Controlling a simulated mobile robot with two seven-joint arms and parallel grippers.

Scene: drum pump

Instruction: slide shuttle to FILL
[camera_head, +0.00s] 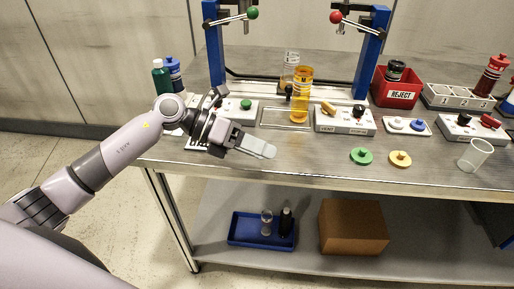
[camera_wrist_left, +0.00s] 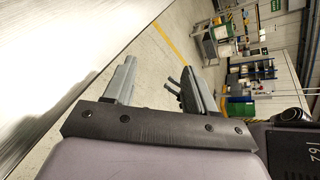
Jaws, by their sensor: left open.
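In the head view, a blue-posted frame (camera_head: 371,52) stands at the back of the bench, with a pale rail (camera_head: 335,95) along its foot. An amber cylinder (camera_head: 301,98) stands upright at the middle, in front of a clear cylinder (camera_head: 291,60). I cannot tell which part is the shuttle, and no FILL label is readable. My left gripper (camera_head: 262,147) is open and empty above the bench's front edge, in front of and left of the amber cylinder. Its two fingers also show in the left wrist view (camera_wrist_left: 158,88), with nothing between them. My right gripper is not in view.
A box with a green button (camera_head: 246,104) sits behind my left gripper. A box with a yellow lever (camera_head: 328,108) stands right of the amber cylinder. Green (camera_head: 361,156) and yellow (camera_head: 400,158) discs lie near the front. A red REJECT bin (camera_head: 397,95) and clear cup (camera_head: 475,155) stand right.

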